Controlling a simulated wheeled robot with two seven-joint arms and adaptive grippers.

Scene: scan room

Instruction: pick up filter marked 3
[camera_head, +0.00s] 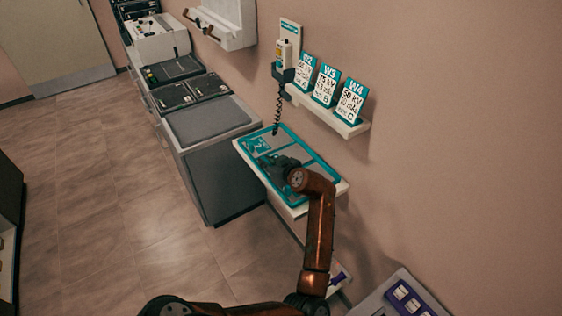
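My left arm reaches up from the bottom of the head view. Its dark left gripper (283,166) is over the teal-edged tray (318,171) on the wall shelf. The fingers are small and dark, so I cannot tell whether they are open or shut, or hold anything. Purple pieces (408,299) sit in a grey holder (374,303) at the bottom right. Another purple piece (338,276) shows partly behind my arm. I cannot read a 3 on any of them, so the filter marked 3 cannot be made out. My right gripper is out of view.
Cards W2 (305,72), W3 (326,86) and W4 (350,102) stand on a narrow wall shelf (338,125). A handset (284,56) with a coiled cord hangs left of them. A grey console (222,160) stands left of the tray. Floor (110,215) is clear further left.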

